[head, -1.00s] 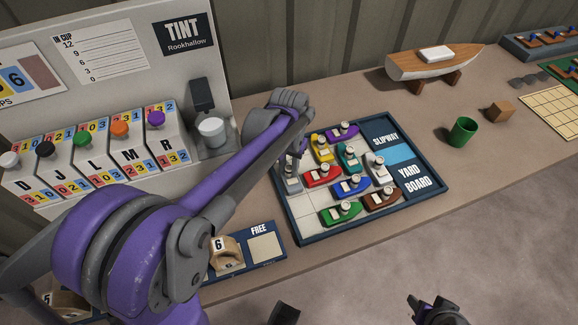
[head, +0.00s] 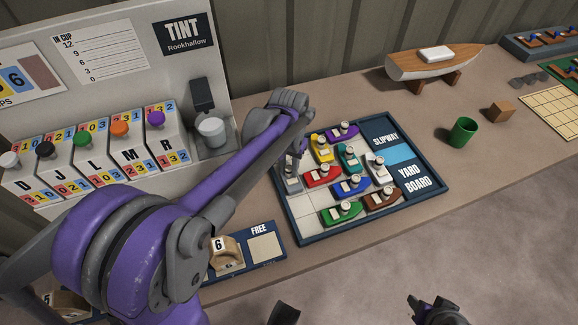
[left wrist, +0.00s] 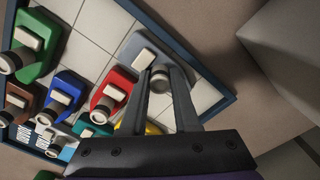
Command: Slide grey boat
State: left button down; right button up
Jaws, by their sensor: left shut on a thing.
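The grey boat (head: 290,183) sits at the left edge of the yard board (head: 428,208), partly behind my left arm in the head view. In the left wrist view the grey boat (left wrist: 140,48) has a pale cabin and a round funnel. My left gripper (left wrist: 162,78) is shut on it, with the fingers either side of the funnel. The head view shows the left gripper (head: 299,150) only partly. A dark and purple part of my right arm's end (head: 436,312) shows at the bottom edge; its jaws cannot be made out.
Beside the grey boat are the red boat (head: 321,175) and yellow boat (head: 321,149). Purple, teal, white, blue, green and brown boats fill cells to the right. Pale empty cells (head: 298,210) lie at the board's near left. A green cup (head: 463,131) stands right of the board.

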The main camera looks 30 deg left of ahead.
dwell(0.3)
pick_arm(q)
jog(key=s+d, duration=0.2)
jog(key=d, duration=0.1)
jog(key=s+d, duration=0.3)
jog(key=s+d+p, duration=0.1)
jog(key=s+d, duration=0.2)
jog(key=shift+d, duration=0.25)
jog(key=shift+s+d, duration=0.1)
jog(key=shift+s, duration=0.05)
jog(key=c, duration=1)
grip_release()
jog(key=o, duration=0.4)
jog(key=shift+s+d, duration=0.1)
jog(key=shift+c, duration=0.2)
